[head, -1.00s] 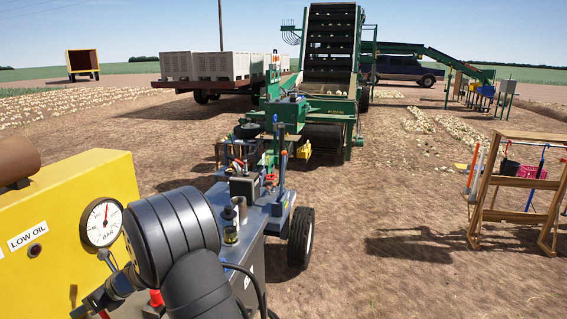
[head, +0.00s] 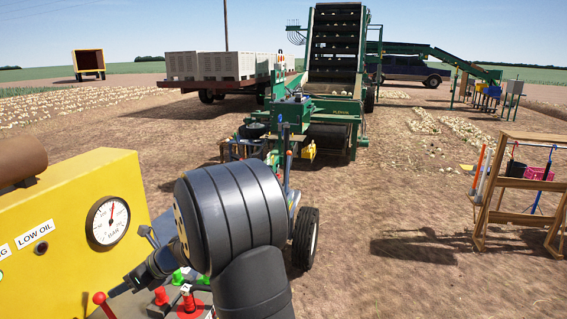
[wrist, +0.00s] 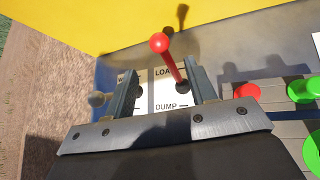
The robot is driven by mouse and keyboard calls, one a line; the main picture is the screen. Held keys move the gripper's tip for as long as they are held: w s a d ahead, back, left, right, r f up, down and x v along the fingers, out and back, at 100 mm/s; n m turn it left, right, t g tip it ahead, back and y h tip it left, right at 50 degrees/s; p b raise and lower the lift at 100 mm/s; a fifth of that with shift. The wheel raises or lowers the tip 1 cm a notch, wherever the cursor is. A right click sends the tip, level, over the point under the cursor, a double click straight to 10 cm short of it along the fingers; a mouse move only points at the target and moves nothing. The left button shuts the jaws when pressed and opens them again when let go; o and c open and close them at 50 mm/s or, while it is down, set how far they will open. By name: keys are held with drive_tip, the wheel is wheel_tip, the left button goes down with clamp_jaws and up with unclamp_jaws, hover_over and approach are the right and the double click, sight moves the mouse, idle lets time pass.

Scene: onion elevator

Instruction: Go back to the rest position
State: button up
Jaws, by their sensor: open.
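My gripper (wrist: 163,75) is open in the wrist view, its two flat grey fingers pointing at a control panel with LOAD and DUMP labels (wrist: 166,106). A lever with a red ball knob (wrist: 160,43) rises from the panel between the fingers, tilted toward the LOAD end. I see gaps between its shaft and both fingers. In the head view, my gripper (head: 118,289) is small and partly hidden by my wrist, close to the red-knobbed lever (head: 99,298) at the lower left. No rest position is marked in view.
A yellow cabinet (head: 75,205) with a round gauge (head: 108,222) stands at the left. Red and green buttons (wrist: 247,91) lie right of the lever. A green conveyor machine (head: 330,105) stands ahead, and a wooden rack (head: 520,184) at the right. Bare soil lies between.

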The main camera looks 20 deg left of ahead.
sight(102, 303)
drive_tip(key=d+r, duration=0.2)
drive_tip(key=d, duration=0.1)
drive_tip(key=x, duration=1.6)
drive_tip(key=shift+w+a+f, duration=0.2)
drive_tip(key=shift+w+a, duration=0.1)
drive_tip(key=shift+w, duration=0.05)
drive_tip(key=shift+d+r, duration=0.25)
drive_tip(key=shift+d, duration=0.3)
drive_tip(key=shift+d+r, duration=0.3)
drive_tip(key=shift+d, duration=0.25)
drive_tip(key=shift+f, duration=0.1)
drive_tip(key=shift+w+d+r+y, duration=0.1)
drive_tip(key=shift+d+r+y, duration=0.05)
drive_tip(key=shift+d+y, duration=0.55)
drive_tip(key=shift+d+r+y, duration=0.2)
drive_tip(key=shift+d+y, duration=0.35)
drive_tip(key=shift+y, duration=0.15)
drive_tip(key=w+d+n+g+y, duration=0.1)
drive_tip(key=d+y, duration=0.2)
drive_tip(key=d, duration=0.6)
drive_tip(key=shift+d+y, duration=0.3)
drive_tip(key=shift+d, duration=0.05)
drive_tip(key=shift+w+a, duration=0.1)
drive_tip(key=shift+w, duration=0.05)
